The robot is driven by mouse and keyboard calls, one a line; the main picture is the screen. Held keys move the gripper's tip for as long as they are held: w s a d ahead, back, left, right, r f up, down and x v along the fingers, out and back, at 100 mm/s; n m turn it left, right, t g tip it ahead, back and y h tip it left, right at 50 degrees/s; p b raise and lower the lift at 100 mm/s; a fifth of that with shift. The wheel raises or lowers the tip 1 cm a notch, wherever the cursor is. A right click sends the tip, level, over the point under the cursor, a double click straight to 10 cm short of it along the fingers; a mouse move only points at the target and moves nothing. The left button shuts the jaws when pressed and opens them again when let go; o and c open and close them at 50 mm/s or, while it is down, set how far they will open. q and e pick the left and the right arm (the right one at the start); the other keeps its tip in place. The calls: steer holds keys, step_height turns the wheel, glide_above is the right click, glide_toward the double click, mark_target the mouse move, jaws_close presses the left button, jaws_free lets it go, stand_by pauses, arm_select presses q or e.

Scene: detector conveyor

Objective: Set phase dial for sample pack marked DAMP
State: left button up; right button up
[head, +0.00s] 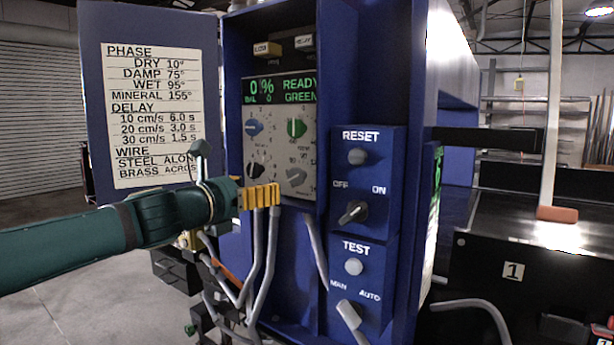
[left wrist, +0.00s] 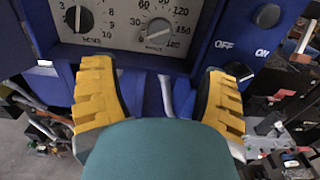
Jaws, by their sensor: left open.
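The control panel (head: 281,130) in the blue cabinet has several dials. Its lower right grey dial (head: 297,177) also shows in the left wrist view (left wrist: 157,32), ringed by numbers including 30, 60, 120 and 150. Its label is too blurred to read surely, and I cannot tell its exact setting. The chart (head: 154,115) on the open door lists PHASE: DRY 10°, DAMP 75°, WET 95°, MINERAL 155°. My left gripper (head: 260,196) is open just below the panel; in the left wrist view its yellow fingers (left wrist: 160,95) are apart and empty, below the grey dial. No pack marked DAMP shows.
A black dial (head: 257,170) sits left of the grey one; blue and green dials are above. The display reads READY GREEN. RESET (head: 357,157), an OFF/ON switch (head: 353,212) and TEST (head: 354,267) are to the right. Grey cables (head: 272,250) hang below the panel.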

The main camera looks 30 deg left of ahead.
mark_target(294, 179)
arm_select(q)
steer(key=w, duration=0.4)
steer(key=w+b, duration=0.1)
steer(key=w, duration=0.3)
steer(key=w+d, duration=0.1)
steer(key=w, duration=0.3)
steer(key=shift+f, duration=0.15)
steer(key=shift+w, duration=0.65)
steer(key=c, duration=1.2)
